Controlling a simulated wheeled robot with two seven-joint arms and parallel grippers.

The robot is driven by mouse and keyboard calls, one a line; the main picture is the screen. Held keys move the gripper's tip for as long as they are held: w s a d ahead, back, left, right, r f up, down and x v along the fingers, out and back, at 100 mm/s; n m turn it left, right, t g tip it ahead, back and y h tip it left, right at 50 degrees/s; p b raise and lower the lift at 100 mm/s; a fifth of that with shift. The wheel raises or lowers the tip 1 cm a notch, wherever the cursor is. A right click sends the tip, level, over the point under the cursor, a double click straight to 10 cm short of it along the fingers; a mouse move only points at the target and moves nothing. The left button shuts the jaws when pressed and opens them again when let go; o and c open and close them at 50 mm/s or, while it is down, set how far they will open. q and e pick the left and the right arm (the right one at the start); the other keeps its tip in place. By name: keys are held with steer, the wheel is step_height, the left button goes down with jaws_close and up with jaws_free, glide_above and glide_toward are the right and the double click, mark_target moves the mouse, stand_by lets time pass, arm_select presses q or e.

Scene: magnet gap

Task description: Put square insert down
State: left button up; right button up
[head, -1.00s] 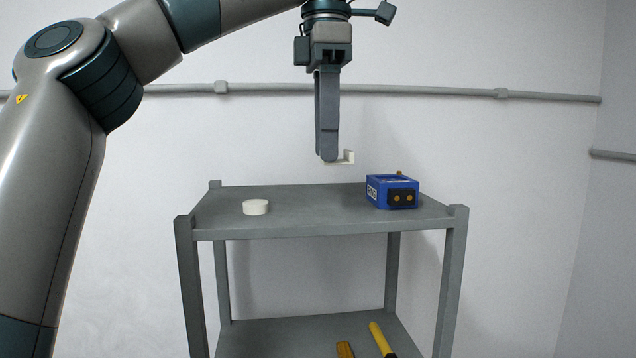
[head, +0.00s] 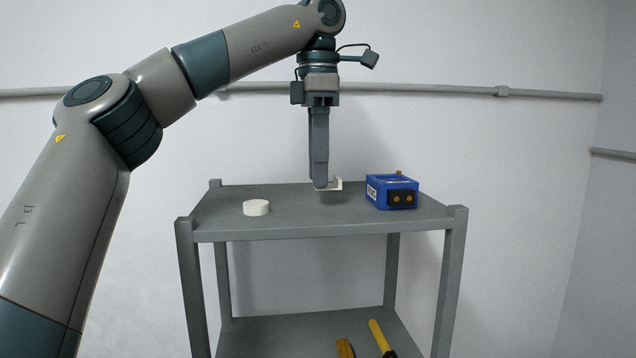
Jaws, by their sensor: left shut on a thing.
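My left gripper (head: 320,186) points straight down over the top shelf of the grey cart. It is shut on the square insert (head: 336,184), a small cream-white piece with an upright part, which sticks out to the right of the fingertips. The fingers hide part of it. The insert appears slightly above or at the shelf top (head: 290,222); I cannot tell whether it touches. A faint shadow lies below it. My right gripper is not in view.
A blue box (head: 391,192) with dark front sockets stands close on the right. The shelf's middle front is clear. Yellow-handled tools (head: 380,337) lie on the lower shelf.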

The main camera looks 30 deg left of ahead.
arm_select(q)
steer(key=shift+a+f, duration=0.1)
steer(key=shift+f, duration=1.45)
steer(key=shift+f, duration=0.15)
steer(key=o, duration=1)
step_height(320, 180, up, 12)
steer(key=shift+r, duration=0.2)
